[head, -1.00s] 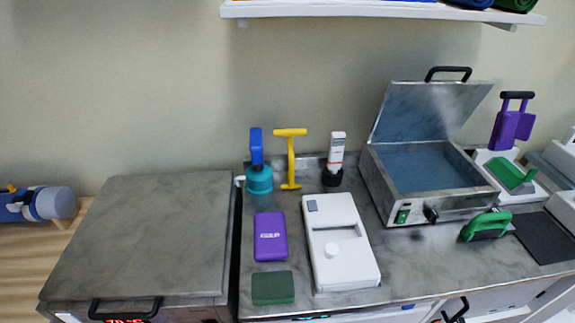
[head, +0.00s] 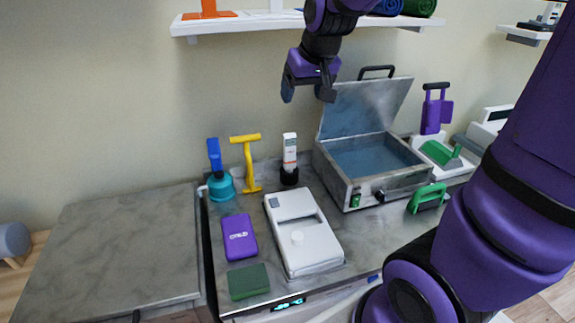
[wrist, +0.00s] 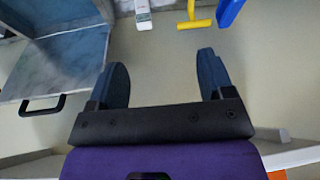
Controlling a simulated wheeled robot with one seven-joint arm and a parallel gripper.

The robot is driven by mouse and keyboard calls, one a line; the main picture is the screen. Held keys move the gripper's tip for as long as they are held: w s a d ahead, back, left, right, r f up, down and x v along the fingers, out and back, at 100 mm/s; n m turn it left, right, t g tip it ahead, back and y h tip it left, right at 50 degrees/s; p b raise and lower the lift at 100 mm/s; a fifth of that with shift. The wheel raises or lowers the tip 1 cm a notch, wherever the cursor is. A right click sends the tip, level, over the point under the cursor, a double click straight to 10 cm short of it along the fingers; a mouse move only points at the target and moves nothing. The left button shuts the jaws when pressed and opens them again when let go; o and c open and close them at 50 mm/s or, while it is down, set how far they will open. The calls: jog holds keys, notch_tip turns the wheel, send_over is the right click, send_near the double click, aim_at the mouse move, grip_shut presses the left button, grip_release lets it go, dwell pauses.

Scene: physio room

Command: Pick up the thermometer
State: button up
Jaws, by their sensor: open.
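The thermometer appears to be the white upright device with a grey and orange front (head: 290,152), standing in a round black base (head: 289,176) at the back of the counter. It also shows at the top edge of the wrist view (wrist: 143,12), partly cut off. My gripper (head: 307,93) is open and empty, pointing down, well above the thermometer and slightly right of it in the head view. In the wrist view the two dark fingers (wrist: 162,72) are wide apart with only wall between them.
A white device (head: 306,245) lies in front. A wall shelf (head: 240,25) is above.

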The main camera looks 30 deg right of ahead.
send_near(290, 135)
jog(key=s+a+r, duration=0.3)
jog(key=s+r, duration=0.1)
jog(key=shift+m+h, duration=0.5)
jog(key=shift+m, duration=0.1)
jog(key=x, duration=0.4)
jog(key=d+x, duration=0.1)
jog(key=x, duration=0.3)
jog(key=w+x, duration=0.1)
jog(key=x, duration=0.3)
jog(key=shift+w+d+r, duration=0.1)
jog(key=shift+w+d, duration=0.1)
jog(key=shift+w, duration=0.05)
jog(key=shift+w+x, duration=0.1)
jog(key=shift+x, duration=1.4)
jog(key=shift+w+x, duration=0.15)
jog(key=shift+x, duration=1.35)
jog(key=shift+d+r, duration=0.1)
jog(key=shift+d, duration=0.05)
jog(key=c, duration=1.3)
jog(key=shift+s+r, duration=0.1)
jog(key=shift+r, duration=0.05)
